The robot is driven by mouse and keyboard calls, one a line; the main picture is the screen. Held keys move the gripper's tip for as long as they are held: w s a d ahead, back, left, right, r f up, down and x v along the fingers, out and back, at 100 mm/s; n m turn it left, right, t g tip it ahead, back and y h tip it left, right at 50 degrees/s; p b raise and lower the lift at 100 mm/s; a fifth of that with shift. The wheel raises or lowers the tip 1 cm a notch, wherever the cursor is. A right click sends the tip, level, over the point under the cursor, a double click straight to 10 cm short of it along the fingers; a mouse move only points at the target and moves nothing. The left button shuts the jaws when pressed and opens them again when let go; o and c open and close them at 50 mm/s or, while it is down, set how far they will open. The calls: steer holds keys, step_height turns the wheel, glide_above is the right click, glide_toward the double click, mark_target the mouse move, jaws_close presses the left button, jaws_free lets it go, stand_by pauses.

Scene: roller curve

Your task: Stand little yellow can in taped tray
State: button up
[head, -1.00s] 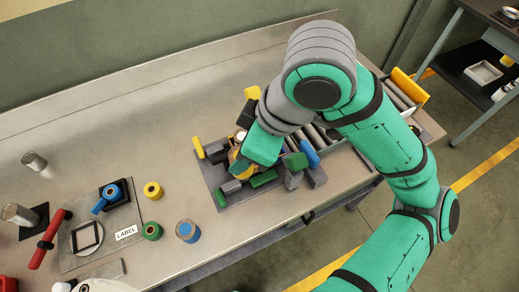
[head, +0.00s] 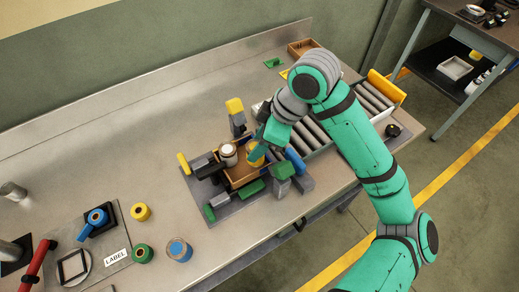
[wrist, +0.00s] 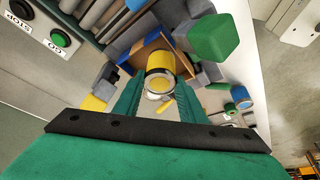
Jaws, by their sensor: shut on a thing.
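The little yellow can (head: 255,158) is between the fingers of my gripper (head: 262,148), which is shut on it. In the wrist view the yellow can (wrist: 160,62) has a pale, metallic-rimmed end facing the camera. The wooden tray (head: 243,180) lies just behind and below it; I cannot tell whether the can touches the tray floor. A can with a white top (head: 228,152) is at the tray's left part. The tray also shows partly behind the yellow can in the wrist view (wrist: 143,50).
Grey, green, blue and black blocks crowd around the tray on a grey mat (head: 235,212). A yellow-topped post (head: 236,112) stands behind it. A roller conveyor (head: 325,135) lies to the right. Tape rolls (head: 141,212) lie to the left. The bench back-left is clear.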

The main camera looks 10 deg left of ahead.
steer(key=shift+w+f, duration=0.2)
steer(key=shift+f, duration=0.05)
steer(key=f, duration=0.3)
steer(key=shift+w+d+f, duration=0.1)
steer(key=shift+w+d, duration=0.05)
steer(key=shift+w, duration=0.05)
steer(key=shift+f, duration=0.15)
steer(key=shift+s+f, duration=0.1)
steer(key=shift+f, duration=0.05)
steer(key=o, duration=1.3)
steer(key=shift+c, duration=0.2)
